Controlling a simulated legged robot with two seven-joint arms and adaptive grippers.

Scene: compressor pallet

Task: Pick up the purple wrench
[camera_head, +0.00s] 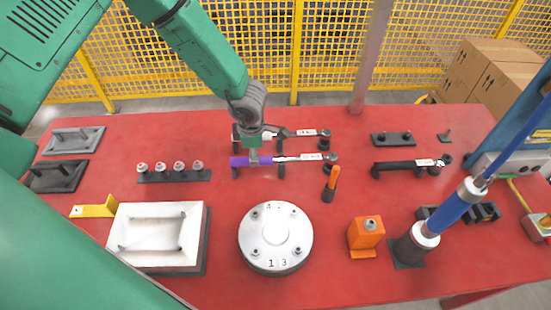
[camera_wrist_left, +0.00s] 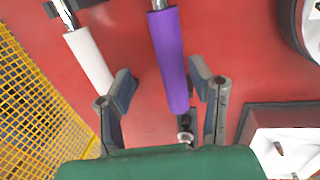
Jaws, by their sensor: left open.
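The purple wrench (camera_head: 248,160) has a purple handle and a silver shaft and lies level on black holders on the red table. Its purple handle (camera_wrist_left: 171,62) also shows in the left wrist view, reaching between the two fingers. My left gripper (camera_head: 254,148) is above the handle in the head view. In the left wrist view, my left gripper (camera_wrist_left: 160,85) is open, with the handle nearer its right finger and no clear contact. A white-handled wrench (camera_wrist_left: 88,57) lies beside it, left in the wrist view and behind in the head view. My right gripper is not seen.
The red table (camera_head: 110,160) holds a row of bolts (camera_head: 172,172) to the left. A white round flange (camera_head: 276,238) and a white tray (camera_head: 158,238) stand in front. An orange-handled tool (camera_head: 332,180) stands to the right. Yellow mesh fencing (camera_head: 200,50) runs behind.

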